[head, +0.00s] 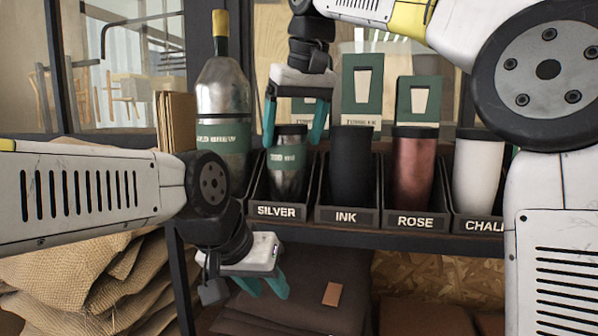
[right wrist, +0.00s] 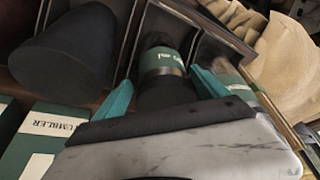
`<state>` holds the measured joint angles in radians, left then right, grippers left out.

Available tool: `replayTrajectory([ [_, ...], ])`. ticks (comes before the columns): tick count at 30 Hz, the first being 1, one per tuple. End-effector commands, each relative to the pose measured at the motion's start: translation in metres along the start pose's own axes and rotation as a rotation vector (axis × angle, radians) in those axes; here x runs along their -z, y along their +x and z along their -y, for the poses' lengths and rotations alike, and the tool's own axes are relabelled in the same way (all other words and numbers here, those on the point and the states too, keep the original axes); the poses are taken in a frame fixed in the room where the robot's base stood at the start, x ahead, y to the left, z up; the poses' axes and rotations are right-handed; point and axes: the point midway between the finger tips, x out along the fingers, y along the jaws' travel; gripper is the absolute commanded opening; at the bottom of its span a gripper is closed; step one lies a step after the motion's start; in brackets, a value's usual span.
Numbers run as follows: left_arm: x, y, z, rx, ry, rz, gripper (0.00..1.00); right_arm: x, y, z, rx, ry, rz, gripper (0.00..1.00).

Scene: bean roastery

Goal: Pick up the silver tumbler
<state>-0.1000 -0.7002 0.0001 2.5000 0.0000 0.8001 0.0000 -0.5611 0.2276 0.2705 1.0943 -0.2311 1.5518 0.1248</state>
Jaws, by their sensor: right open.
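The silver tumbler (head: 287,172), a metal cup with a green band and a dark lid, stands upright in the black bin labelled SILVER (head: 277,211). My right gripper (head: 292,138) is open above it in the head view, its teal fingers at either side of the tumbler's top. In the right wrist view the tumbler (right wrist: 162,63) shows between the spread fingertips (right wrist: 160,88), its dark lid nearest the camera. Whether the fingers touch it cannot be told. My left gripper (head: 264,286) hangs below the shelf with its fingers apart and nothing between them.
To the right stand the ink (head: 351,170), rose (head: 413,165) and chalk (head: 478,170) tumblers in labelled bins. A tall cold brew bottle (head: 223,110) stands close at left. Green boxes (head: 361,92) stand behind. Burlap sacks (head: 75,285) lie at lower left.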

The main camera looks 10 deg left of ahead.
Motion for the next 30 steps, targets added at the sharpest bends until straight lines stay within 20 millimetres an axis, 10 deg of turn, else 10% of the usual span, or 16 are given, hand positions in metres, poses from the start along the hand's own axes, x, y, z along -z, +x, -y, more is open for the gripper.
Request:
replayTrajectory([
  [19, 0.000, 0.000, 0.000, 0.000, 0.000, 0.000, 0.36, 0.007, 0.051, 0.002, 0.000, 0.000, -0.001, 0.83],
  [30, 0.000, 0.000, 0.000, 0.000, 0.000, 0.000, 0.36, 0.007, 0.050, 0.002, 0.000, 0.000, -0.002, 0.25],
])
